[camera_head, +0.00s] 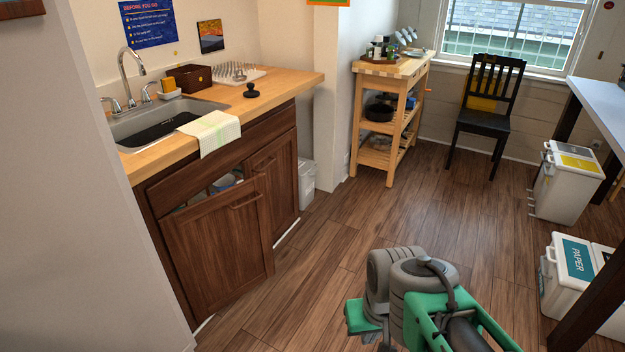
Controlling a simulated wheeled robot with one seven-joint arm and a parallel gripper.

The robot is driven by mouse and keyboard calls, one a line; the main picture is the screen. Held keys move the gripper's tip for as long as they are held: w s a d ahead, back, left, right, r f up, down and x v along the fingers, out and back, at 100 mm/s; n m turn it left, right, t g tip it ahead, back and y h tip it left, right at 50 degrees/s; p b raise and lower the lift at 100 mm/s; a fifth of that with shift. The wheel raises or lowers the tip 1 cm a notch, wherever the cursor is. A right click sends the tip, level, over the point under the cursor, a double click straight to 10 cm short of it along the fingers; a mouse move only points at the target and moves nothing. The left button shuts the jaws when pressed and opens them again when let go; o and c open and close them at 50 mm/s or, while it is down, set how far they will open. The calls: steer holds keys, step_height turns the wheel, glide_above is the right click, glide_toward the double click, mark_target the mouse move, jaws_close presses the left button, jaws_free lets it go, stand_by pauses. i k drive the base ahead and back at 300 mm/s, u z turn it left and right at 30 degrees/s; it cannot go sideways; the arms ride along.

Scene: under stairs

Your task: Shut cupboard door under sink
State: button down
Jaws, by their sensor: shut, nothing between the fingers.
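The cupboard door under the sink (217,245) is dark brown wood and stands ajar. Its right edge is swung out from the cabinet (240,145), in front of part of the neighbouring door. Its bar handle (246,201) is near the upper right corner. Through the gap above the door, several items show inside, too small to name. The sink (160,120) is set in the wooden counter above. My arm shows at the bottom right, apart from the door, with floor between them. My gripper's fingers are not in view.
The neighbouring cupboard door (273,180) looks shut. A towel (212,132) hangs over the counter edge. A white bin (306,184) stands beyond the cabinet. A wooden cart (391,115), a black chair (485,120) and recycling bins (563,185) stand farther off. The wooden floor between is clear.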

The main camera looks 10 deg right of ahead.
mark_target(220, 245)
steer(key=z, duration=0.05)
steer(key=i, duration=1.3)
steer(key=u, duration=2.3)
